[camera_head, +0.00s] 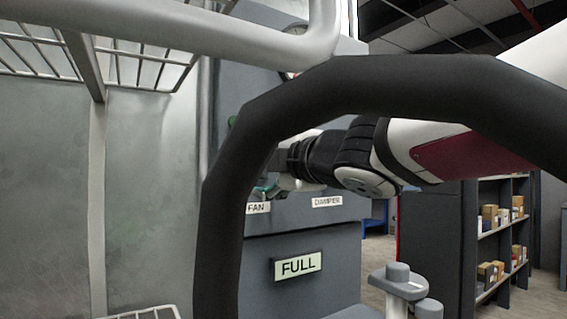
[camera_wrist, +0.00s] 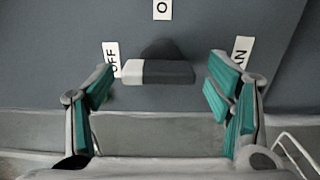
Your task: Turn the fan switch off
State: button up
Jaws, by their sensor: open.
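The fan switch (camera_wrist: 175,73) is a dark knob with a bar handle in the wrist view. The bar's white end lies at the left, beside the OFF label (camera_wrist: 112,59). A label starting with O (camera_wrist: 162,9) is above the knob, cut off by the frame edge. The FAN label (camera_wrist: 241,51) is at the right, partly hidden by a finger. My gripper (camera_wrist: 162,78) is open, its teal-padded fingers either side of the bar with gaps showing. In the head view my gripper (camera_head: 269,189) is at the panel just above the FAN label (camera_head: 257,208); the switch is hidden there.
A thick black tube (camera_head: 224,210) arches across the head view, hiding part of the panel. A wire rack (camera_head: 140,58) is at upper left. Shelves with boxes (camera_head: 497,217) stand right.

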jog(key=v, duration=1.2)
dwell(0.3)
